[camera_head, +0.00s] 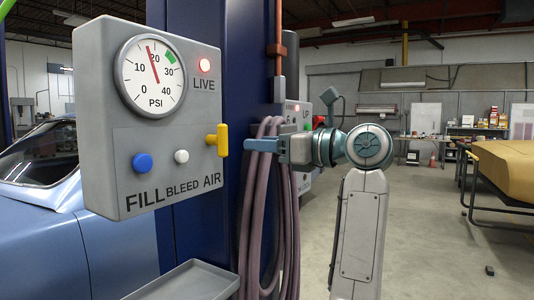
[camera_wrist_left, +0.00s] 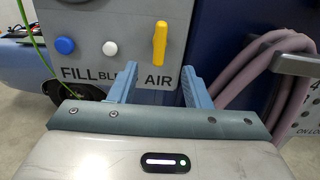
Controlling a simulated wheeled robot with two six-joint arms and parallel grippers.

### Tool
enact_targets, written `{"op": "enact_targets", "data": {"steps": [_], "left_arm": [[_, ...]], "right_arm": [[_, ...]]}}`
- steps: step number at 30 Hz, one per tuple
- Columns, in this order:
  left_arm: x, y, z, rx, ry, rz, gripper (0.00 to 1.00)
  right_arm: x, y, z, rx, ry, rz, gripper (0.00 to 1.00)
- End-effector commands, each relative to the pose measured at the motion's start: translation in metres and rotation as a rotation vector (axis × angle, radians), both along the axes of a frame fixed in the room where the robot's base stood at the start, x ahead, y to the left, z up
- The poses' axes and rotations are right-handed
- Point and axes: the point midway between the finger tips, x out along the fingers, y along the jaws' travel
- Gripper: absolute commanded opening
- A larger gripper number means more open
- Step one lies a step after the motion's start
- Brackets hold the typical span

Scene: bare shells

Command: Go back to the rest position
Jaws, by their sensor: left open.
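My left gripper (camera_head: 252,145) is open and empty, with its blue fingers pointing at the grey air panel (camera_head: 100,120). It is just right of the yellow AIR lever (camera_head: 222,140), apart from it as far as I can tell. In the left wrist view my two fingers (camera_wrist_left: 160,85) stand apart below the yellow lever (camera_wrist_left: 159,42), with the AIR label between them. My right gripper is not in view.
A coiled mauve hose (camera_head: 250,215) hangs close behind my left gripper, by the blue post (camera_head: 190,245). A grey tray (camera_head: 185,282) juts out below the panel. A blue car (camera_head: 40,230) stands left. Open floor (camera_head: 430,230) lies right, before a covered brown bench (camera_head: 505,165).

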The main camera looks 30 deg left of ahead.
Motion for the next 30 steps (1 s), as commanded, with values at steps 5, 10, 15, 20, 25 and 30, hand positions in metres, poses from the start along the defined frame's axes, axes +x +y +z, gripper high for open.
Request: {"op": "enact_targets", "data": {"steps": [5, 10, 15, 20, 25, 30], "left_arm": [[0.000, -0.002, 0.000, 0.000, 0.000, 0.000, 0.44], [0.000, -0.002, 0.001, 0.000, 0.000, 0.000, 0.44], [0.000, -0.001, 0.001, 0.000, 0.000, 0.000, 0.44], [0.000, 0.002, -0.003, 0.023, 0.011, 0.007, 0.44], [0.005, 0.019, -0.024, 0.222, 0.105, 0.051, 0.44], [0.011, 0.027, -0.057, 0.573, 0.299, 0.095, 0.44]], "right_arm": [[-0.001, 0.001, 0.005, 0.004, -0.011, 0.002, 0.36], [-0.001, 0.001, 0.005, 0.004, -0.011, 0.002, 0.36], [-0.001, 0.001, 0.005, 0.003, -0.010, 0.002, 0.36], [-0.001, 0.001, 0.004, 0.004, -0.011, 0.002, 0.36], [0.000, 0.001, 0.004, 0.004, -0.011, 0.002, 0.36], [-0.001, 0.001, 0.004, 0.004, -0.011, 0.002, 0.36]]}}
